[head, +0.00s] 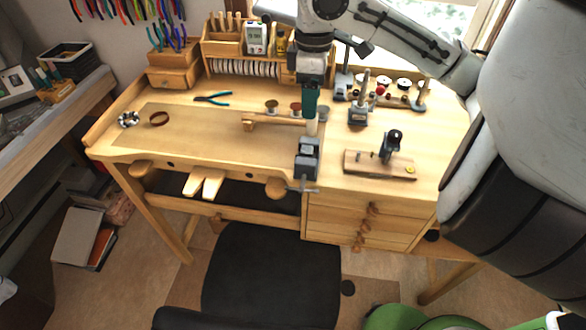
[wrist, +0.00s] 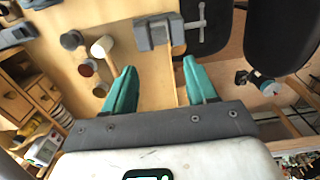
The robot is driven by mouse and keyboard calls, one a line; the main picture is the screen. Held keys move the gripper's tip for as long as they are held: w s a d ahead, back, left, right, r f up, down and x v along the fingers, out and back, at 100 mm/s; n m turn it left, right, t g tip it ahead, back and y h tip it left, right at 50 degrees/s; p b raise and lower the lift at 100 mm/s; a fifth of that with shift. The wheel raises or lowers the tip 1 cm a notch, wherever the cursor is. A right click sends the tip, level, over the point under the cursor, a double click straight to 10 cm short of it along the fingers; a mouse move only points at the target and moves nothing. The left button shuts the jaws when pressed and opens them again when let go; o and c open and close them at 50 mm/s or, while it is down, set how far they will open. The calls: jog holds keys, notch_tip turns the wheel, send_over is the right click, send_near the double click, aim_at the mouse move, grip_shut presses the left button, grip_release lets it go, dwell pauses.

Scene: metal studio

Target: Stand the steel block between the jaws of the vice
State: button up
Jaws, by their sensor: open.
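The grey vice (head: 307,160) is clamped at the bench's front edge, with its screw and bar handle below. In the wrist view the vice (wrist: 153,33) is at the top, beyond my fingertips. I cannot make out a separate steel block between its jaws. A small grey metal block-like piece (head: 358,117) with an upright post stands behind and right of the vice; I cannot tell whether it is the steel block. My gripper (head: 311,110) hangs above the bench just behind the vice. Its teal fingers (wrist: 160,72) are apart with nothing between them.
A pale mallet-like tool (head: 311,128) lies just behind the vice, near several small round-topped pieces (head: 295,107). Right are a wooden board with a dark fixture (head: 380,166) and a row of tools. Pliers (head: 213,98) lie left.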

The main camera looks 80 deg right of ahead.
jog(key=w+a+r+n+t+y, duration=0.1)
jog(key=w+a+t, duration=0.3)
jog(key=w, duration=0.5)
jog(key=w+a+r+t+y, duration=0.1)
jog(key=w+a+t, duration=0.1)
jog(key=w+a, duration=0.6)
jog(key=w+a+f+m+t+y, duration=0.1)
jog(key=w+a+f+t+y, duration=0.1)
jog(key=w+a+f, duration=0.55)
jog(key=s+a+f+m+g, duration=0.1)
jog(key=s+a+f, duration=0.3)
jog(key=f, duration=0.3)
jog(key=s+a+f+m+g, duration=0.1)
jog(key=s+a+f+g, duration=0.1)
jog(key=s+a+f, duration=0.35)
jog(key=s+d+f+g+h, duration=0.2)
jog(key=s+f, duration=0.4)
jog(key=s, duration=0.2)
jog(key=s+d+f+g+h, duration=0.2)
jog(key=s+f, duration=0.3)
jog(key=s, duration=0.2)
jog(key=shift+s+f, duration=0.4)
